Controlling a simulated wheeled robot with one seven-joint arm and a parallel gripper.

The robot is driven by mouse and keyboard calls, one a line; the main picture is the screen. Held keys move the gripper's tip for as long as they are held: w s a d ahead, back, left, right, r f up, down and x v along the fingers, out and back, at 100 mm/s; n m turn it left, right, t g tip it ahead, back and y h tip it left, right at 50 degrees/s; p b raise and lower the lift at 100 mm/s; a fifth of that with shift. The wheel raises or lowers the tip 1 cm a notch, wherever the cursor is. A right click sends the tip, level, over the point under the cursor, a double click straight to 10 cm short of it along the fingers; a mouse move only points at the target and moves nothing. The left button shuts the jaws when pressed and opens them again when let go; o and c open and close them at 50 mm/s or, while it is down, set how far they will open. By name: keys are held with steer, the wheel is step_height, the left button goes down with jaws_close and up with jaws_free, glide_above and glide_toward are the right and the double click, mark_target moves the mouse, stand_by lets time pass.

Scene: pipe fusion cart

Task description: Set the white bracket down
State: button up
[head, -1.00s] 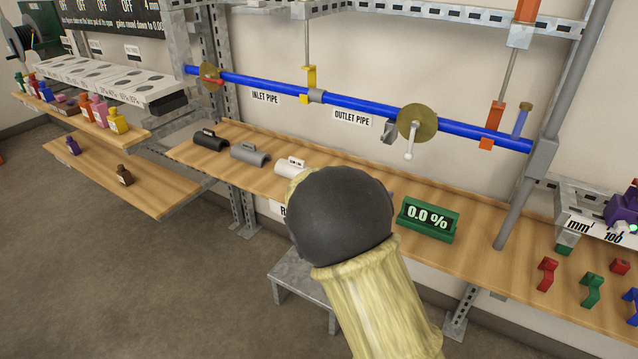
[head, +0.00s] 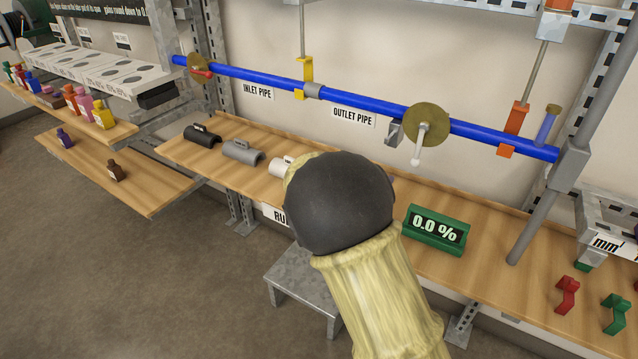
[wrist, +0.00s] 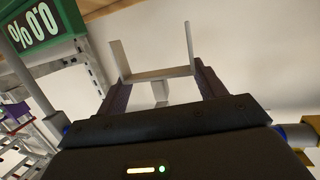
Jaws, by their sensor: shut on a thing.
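The white bracket (wrist: 158,75) is a pale U-shaped piece in the wrist view. It sits between the two dark fingers of my gripper (wrist: 160,90), which is shut on it, with its two upright arms pointing away from the gripper body. The head view does not show my gripper or the bracket; my own dark round joint and yellowish arm link cover that area.
A wooden shelf (head: 470,235) runs below the blue pipe (head: 270,80). A green 0.0 % display (head: 436,229), red bracket (head: 566,295) and green bracket (head: 615,313) stand on it. Dark, grey and white saddles (head: 243,151) line its left. Bare wood lies right of the display.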

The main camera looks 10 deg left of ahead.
step_height(320, 180, down, 6)
steer(key=shift+f+b, duration=0.15)
steer(key=shift+b, duration=0.8)
steer(key=shift+f+b, duration=0.6)
steer(key=shift+f, duration=1.25)
steer(key=shift+f, duration=0.1)
steer(key=o, duration=1)
steer(key=shift+c, duration=0.2)
